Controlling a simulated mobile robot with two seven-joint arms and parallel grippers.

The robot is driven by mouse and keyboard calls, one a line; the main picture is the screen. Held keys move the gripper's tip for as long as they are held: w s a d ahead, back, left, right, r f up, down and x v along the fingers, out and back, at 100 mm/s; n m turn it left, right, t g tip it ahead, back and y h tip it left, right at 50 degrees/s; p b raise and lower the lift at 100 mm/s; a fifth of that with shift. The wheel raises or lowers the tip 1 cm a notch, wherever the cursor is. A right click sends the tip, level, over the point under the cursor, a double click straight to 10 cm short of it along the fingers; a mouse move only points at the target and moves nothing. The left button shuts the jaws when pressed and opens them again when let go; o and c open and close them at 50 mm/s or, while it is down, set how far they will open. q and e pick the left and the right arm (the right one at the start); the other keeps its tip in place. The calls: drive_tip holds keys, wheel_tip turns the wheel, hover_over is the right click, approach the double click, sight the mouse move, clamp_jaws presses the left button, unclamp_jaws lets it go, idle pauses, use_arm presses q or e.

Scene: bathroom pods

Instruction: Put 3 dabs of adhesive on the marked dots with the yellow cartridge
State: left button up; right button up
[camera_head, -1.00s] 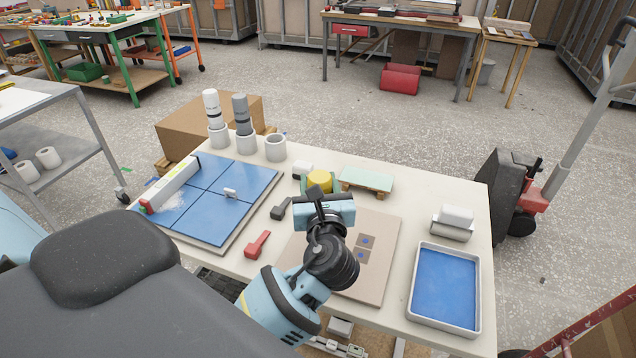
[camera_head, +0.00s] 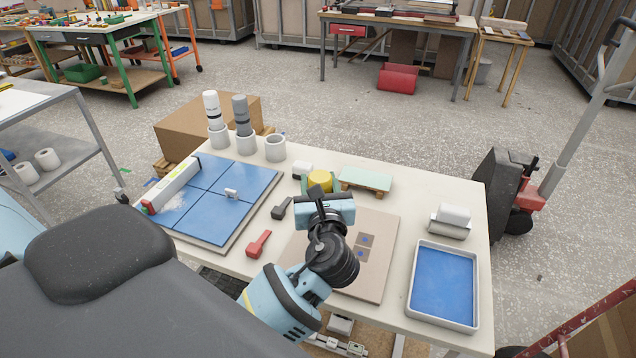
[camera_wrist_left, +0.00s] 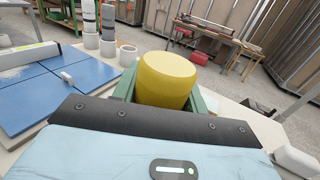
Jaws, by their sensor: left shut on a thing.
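My left gripper (camera_head: 320,190) is shut on the yellow cartridge (camera_head: 320,180), above the brown board (camera_head: 377,270). In the left wrist view the yellow cartridge (camera_wrist_left: 167,79) stands between the green fingers, its round end toward the camera; its lower end is hidden. On the board, right of my left wrist, are two grey squares with small blue spots, one farther (camera_head: 366,240) and one nearer (camera_head: 361,255). My arm hides part of the board, so I cannot tell whether more marks lie there. My right gripper is not in view.
White (camera_head: 212,110) and grey (camera_head: 241,115) cartridges stand in round holders beside an empty holder (camera_head: 275,148). A blue tiled panel (camera_head: 235,180), red tool (camera_head: 258,244), black tool (camera_head: 282,208), pale green plate (camera_head: 367,179), white roll (camera_head: 453,216) and blue-bottomed tray (camera_head: 443,285) surround the board.

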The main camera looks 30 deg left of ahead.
use_arm(q)
drive_tip(key=shift+f, duration=0.15)
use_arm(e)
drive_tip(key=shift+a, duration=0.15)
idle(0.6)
use_arm(q)
drive_tip(key=shift+f, duration=0.5)
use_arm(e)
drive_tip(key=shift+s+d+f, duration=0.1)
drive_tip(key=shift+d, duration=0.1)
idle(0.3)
use_arm(q)
drive_tip(key=shift+s+f, duration=0.1)
drive_tip(key=shift+f, duration=0.15)
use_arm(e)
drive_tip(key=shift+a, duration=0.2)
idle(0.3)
